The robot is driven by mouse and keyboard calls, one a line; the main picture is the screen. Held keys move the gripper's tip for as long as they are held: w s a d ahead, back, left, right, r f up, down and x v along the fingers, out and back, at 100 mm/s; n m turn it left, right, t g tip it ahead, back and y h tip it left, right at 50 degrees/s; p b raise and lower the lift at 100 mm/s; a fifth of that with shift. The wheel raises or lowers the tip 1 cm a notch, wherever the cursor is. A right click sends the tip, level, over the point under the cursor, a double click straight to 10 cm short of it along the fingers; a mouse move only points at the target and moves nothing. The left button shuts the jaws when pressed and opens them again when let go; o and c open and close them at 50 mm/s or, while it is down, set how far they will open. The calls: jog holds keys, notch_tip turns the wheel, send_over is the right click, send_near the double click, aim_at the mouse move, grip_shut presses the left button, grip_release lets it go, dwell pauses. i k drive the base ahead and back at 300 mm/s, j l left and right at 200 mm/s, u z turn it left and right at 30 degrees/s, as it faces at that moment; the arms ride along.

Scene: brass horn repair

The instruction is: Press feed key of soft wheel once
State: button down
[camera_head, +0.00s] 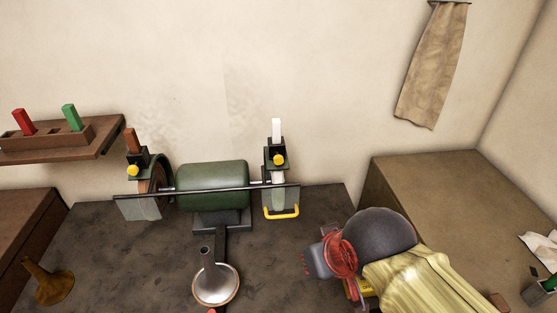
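A green bench buffing machine (212,184) stands on the dark bench. On its right side is a pale wheel (279,178), mostly hidden by its housing, that looks like the soft wheel. Above it a black holder (270,152) carries a white bar (276,130) and a round yellow key (279,160) on its front. On the left side a similar yellow key (134,171) sits by a brown wheel and a brown bar (132,140). My gripper (314,262) is right of and below the right wheel, apart from the keys. Its fingers are not clear.
A yellow handle (284,212) sticks out below the right wheel. A metal funnel-shaped piece (215,285) stands in front of the machine. A brass piece (48,282) lies at left. A wall shelf (100,140) holds red and green bars. A cloth (432,70) hangs at right.

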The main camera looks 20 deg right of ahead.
aim_at(278, 160)
jog(key=j+z, duration=0.15)
jog(key=z, duration=0.25)
jog(key=k+j+z, duration=0.1)
jog(key=z, duration=0.25)
jog(key=k+j+z, duration=0.1)
jog(key=z, duration=0.3)
jog(key=k+j+z, duration=0.1)
jog(key=z, duration=0.25)
